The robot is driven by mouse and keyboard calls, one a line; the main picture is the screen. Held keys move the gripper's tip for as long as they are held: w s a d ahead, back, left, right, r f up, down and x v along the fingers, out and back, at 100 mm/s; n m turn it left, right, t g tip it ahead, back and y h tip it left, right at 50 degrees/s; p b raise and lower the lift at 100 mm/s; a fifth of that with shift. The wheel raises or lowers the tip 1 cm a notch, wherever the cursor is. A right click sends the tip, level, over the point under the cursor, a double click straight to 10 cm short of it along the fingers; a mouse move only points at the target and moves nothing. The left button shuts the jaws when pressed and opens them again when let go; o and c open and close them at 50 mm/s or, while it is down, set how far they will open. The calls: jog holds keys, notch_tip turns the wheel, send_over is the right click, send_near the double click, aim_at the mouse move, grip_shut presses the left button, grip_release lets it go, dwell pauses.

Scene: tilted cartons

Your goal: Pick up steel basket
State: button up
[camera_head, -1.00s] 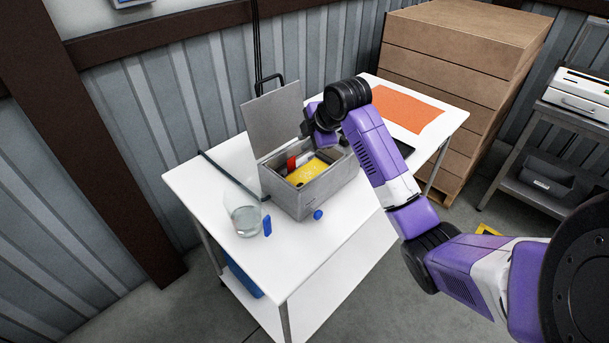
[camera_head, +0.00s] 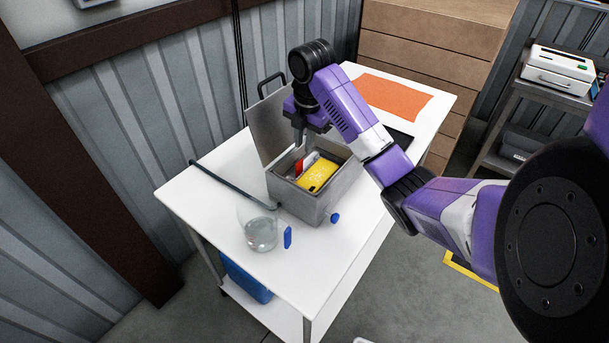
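No open wire basket stands out. The nearest match to the steel basket is a grey metal-looking box (camera_head: 303,204) on the white table, with its lid (camera_head: 266,128) raised at the back. A yellow item (camera_head: 319,174) and a red-and-white item (camera_head: 306,162) lie inside it. A dark handle (camera_head: 271,84) shows behind the lid; I cannot tell what it belongs to. My gripper (camera_head: 299,146) points down over the back left part of the box, near the lid. Its fingers are small and partly merged with the background, so their opening is unclear.
The white table (camera_head: 210,225) also bears a glass beaker (camera_head: 261,234), a dark bar (camera_head: 230,184), a blue block (camera_head: 288,238), a blue round piece (camera_head: 335,218) and an orange sheet (camera_head: 394,95). The table's front is clear.

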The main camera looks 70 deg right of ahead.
jog(key=shift+w+d+f+b, duration=0.2)
jog(key=shift+f+b, duration=0.3)
jog(key=shift+f, duration=0.75)
jog(key=shift+w+d+f+b, duration=0.15)
jog(key=shift+f+b, duration=0.4)
jog(key=shift+f, duration=0.75)
jog(key=shift+w+d+f+b, duration=0.15)
jog(key=shift+f+b, duration=0.35)
jog(key=shift+f, duration=0.75)
jog(key=shift+s, duration=0.1)
grip_shut()
